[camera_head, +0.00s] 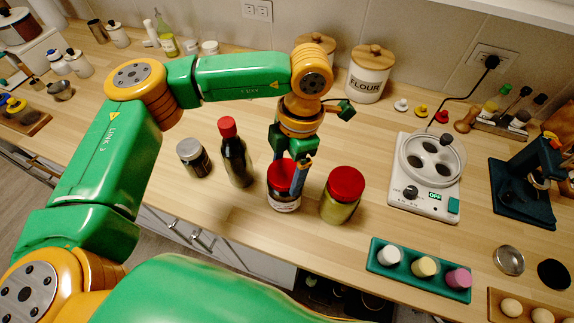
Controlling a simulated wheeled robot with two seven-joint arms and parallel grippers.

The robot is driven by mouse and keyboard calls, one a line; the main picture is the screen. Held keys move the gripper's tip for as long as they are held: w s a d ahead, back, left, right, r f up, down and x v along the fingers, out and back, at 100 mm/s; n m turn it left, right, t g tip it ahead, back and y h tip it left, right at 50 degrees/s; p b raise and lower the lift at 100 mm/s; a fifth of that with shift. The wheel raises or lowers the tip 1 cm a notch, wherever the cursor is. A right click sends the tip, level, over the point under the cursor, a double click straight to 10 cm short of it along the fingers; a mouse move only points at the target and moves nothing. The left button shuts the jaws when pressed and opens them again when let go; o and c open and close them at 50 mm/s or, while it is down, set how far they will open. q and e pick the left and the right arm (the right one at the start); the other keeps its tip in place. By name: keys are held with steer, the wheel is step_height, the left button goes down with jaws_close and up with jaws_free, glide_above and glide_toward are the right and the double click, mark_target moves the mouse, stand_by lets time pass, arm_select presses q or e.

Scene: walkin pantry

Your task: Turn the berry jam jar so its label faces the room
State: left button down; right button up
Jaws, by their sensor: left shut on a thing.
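A jar with a red lid and dark contents (284,203), apparently the berry jam jar, stands upright on the wooden counter near its front edge. A pale label band shows low on its near side, but its print is too small to read. My left gripper (290,176) comes down from above and is shut on this jar around its lid, hiding part of the lid and upper glass. My right gripper is not in view.
A red-lidded jar with yellow-green contents (342,197) stands close to the right. A dark bottle with a red cap (235,155) and a dark jar with a grey lid (193,158) stand to the left. A white hotplate device (424,195) and a teal tray (415,281) lie further right.

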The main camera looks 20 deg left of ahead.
arm_select(q)
steer(key=shift+f+b, duration=0.35)
steer(key=shift+f, duration=0.1)
